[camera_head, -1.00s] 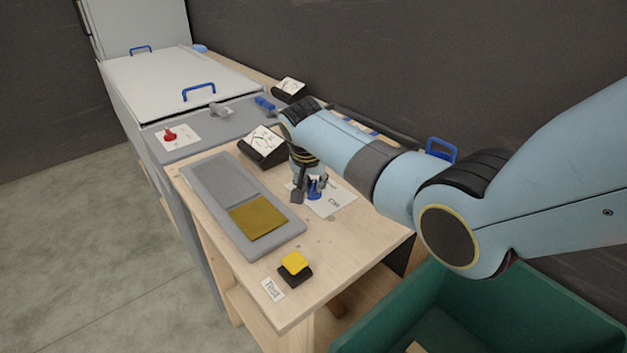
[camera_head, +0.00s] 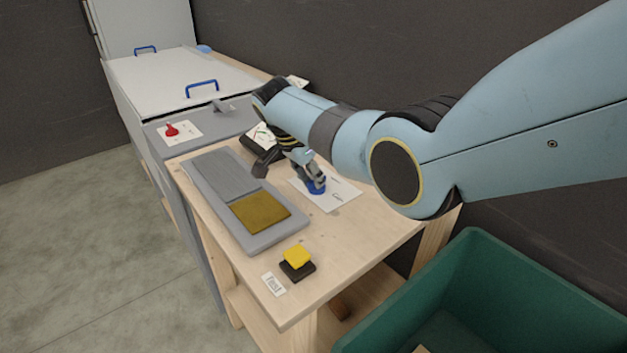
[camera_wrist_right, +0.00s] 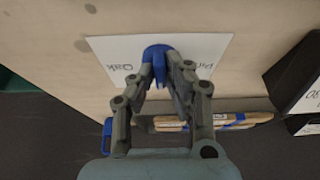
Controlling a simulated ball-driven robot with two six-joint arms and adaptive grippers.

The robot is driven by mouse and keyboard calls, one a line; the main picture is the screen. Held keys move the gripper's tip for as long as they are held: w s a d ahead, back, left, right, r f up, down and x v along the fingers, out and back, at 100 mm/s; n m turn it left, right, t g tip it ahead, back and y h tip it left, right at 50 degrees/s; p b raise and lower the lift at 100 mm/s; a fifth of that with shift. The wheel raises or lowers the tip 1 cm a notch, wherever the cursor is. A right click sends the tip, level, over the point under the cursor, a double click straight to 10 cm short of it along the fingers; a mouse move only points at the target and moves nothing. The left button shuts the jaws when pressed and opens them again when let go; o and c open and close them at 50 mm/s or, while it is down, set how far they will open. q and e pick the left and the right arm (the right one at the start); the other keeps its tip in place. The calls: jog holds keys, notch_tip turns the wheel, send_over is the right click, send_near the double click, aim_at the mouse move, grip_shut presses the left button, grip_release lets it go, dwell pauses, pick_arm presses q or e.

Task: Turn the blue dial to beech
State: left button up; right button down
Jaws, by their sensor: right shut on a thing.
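The blue dial (camera_head: 316,187) sits on a white label card (camera_head: 340,194) on the wooden table. It also shows at the top middle of the right wrist view (camera_wrist_right: 158,52). In the wrist view the card reads "Oak" upside down left of the dial; the word to the right is partly covered by a finger. I cannot read a beech mark. My left gripper is not in view.
A grey tray (camera_head: 220,215) with a brown-gold square (camera_head: 260,211) lies left of the card. A yellow button (camera_head: 297,257) is near the front. A black meter (camera_head: 258,142) stands behind my gripper. A green bin (camera_head: 480,262) is at the lower right.

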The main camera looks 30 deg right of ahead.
dwell(0.5)
jog(key=c, duration=1.4)
grip_release()
jog(key=shift+o, duration=0.2)
jog(key=v, duration=1.2)
